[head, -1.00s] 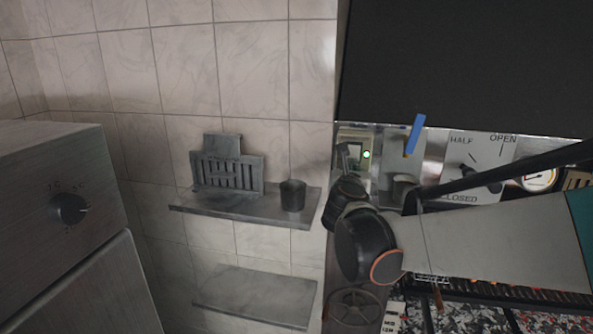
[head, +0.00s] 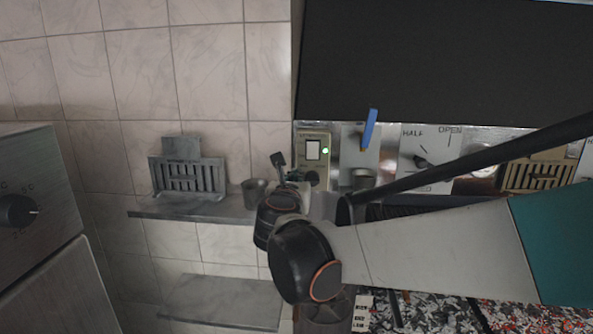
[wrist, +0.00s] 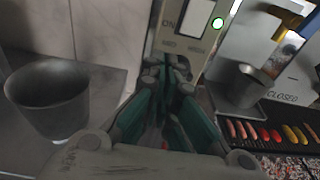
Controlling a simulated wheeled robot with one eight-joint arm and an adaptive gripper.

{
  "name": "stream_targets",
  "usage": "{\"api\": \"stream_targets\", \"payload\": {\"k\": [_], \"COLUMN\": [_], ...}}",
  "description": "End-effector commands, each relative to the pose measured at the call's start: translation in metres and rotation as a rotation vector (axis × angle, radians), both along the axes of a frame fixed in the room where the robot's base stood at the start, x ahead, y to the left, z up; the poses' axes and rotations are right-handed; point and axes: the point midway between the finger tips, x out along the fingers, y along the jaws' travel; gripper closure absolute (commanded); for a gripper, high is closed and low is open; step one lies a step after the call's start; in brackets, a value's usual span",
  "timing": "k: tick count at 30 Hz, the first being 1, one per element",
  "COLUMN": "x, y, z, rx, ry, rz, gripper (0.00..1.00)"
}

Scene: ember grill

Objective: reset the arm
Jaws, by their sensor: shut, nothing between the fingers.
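My gripper (head: 279,163) is at the middle of the head view, in front of the wall between the shelf and the switch panel. In the wrist view its teal-lined fingers (wrist: 165,72) are closed together with nothing between them. The fingertips point toward the lower part of the switch panel (wrist: 184,22), which has a white rocker and a lit green lamp. I cannot tell whether the tips touch it. My arm reaches in from the right of the head view and hides part of the grill front.
A grey cup (wrist: 48,95) stands on the shelf (head: 160,212) close left of my gripper, beside a slotted rack (head: 188,178). Another cup (wrist: 241,86) is at the right.

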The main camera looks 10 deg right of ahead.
Motion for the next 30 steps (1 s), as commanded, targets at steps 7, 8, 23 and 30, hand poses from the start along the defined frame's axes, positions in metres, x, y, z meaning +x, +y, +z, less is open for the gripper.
{"api": "stream_targets", "payload": {"k": [7,8,23,30], "x": [-0.083,-0.083,-0.121,-0.167], "y": [-0.008,-0.009,-0.054,-0.078], "z": [-0.003,-0.003,-0.108,-0.205], "rx": [0.0,0.0,0.531,1.055], "ry": [0.0,0.0,-0.03,-0.086], "rz": [0.025,0.024,-0.16,-0.387], "gripper": [1.0,1.0,1.0,1.0]}}
